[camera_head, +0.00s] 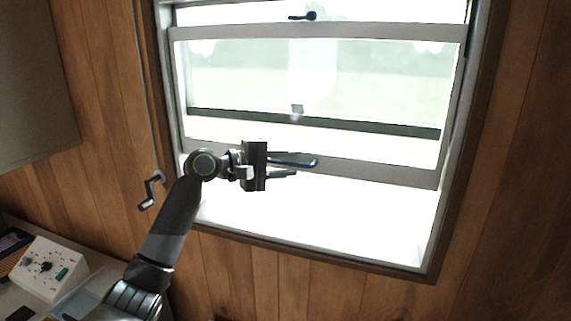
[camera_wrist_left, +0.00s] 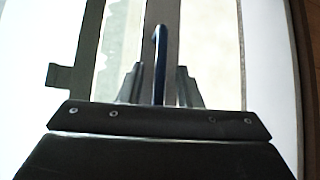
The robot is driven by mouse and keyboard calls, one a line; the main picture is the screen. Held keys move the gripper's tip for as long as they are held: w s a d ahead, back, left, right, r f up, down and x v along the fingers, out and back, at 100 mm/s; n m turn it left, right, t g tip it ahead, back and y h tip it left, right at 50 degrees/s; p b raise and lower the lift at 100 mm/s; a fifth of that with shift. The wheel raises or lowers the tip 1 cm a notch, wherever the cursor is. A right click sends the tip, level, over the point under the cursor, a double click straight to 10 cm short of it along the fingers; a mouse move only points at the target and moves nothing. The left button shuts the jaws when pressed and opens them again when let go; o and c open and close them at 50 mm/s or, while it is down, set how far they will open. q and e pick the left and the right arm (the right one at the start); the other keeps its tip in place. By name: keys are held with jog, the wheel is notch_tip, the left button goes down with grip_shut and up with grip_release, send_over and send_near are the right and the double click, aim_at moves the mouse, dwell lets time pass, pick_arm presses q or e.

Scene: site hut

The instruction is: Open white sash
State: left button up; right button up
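The white sash (camera_head: 370,172) is raised in its window frame, with a bright gap below its bottom rail. My left gripper (camera_head: 290,168) is at the middle of that rail, over a dark blue handle (camera_head: 308,163). In the left wrist view the handle (camera_wrist_left: 160,55) stands between the two fingertips of the left gripper (camera_wrist_left: 159,80). The fingers are apart, with space visible beside the handle, so they do not look closed on it. My right gripper is not in view.
A dark latch (camera_head: 304,16) sits on the sash's top rail. A crank handle (camera_head: 151,190) is on the wood wall left of the window. A white control box (camera_head: 47,268) stands on the counter at lower left. A grey cabinet (camera_head: 35,85) hangs at upper left.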

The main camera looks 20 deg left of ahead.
pick_arm(q)
jog(key=shift+a, duration=0.1)
jog(key=shift+s+a, duration=0.3)
jog(key=b+v, duration=0.5)
jog(key=v, duration=1.1)
jog(key=shift+a+b, duration=0.2)
jog(key=shift+b, duration=0.2)
jog(key=shift+s+r, duration=0.1)
